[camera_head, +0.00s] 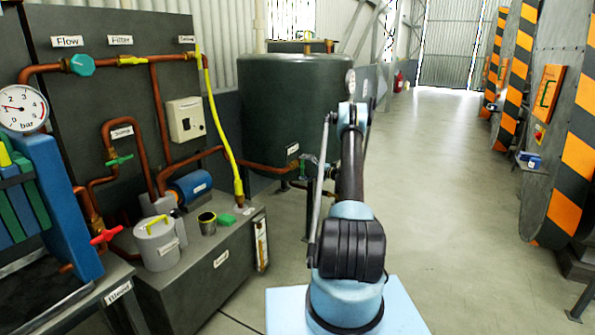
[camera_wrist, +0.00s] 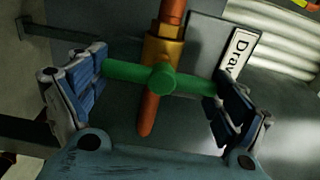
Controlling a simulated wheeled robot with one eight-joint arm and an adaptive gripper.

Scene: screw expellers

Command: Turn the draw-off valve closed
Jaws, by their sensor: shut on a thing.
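The draw-off valve's green T-shaped handle (camera_wrist: 162,78) shows in the wrist view, with a round hub at its middle. It lies crosswise to the copper pipe (camera_wrist: 148,115), in front of the brass valve body (camera_wrist: 163,50). My gripper (camera_wrist: 160,88) is shut on the handle, with one blue-padded finger at each end of the bar. A white label (camera_wrist: 236,52) starting "Draw" is beside it, partly cut off by the finger. In the head view my arm reaches to the pipe low at the dark green tank (camera_head: 285,105); the handle is hard to make out there.
At the left stand a grey bench (camera_head: 215,262), a pressure gauge (camera_head: 22,107), a red-handled valve (camera_head: 106,235) and another green-handled valve (camera_head: 119,160). A yellow hose (camera_head: 217,120) hangs left of the tank. The floor (camera_head: 440,180) right of my arm is clear.

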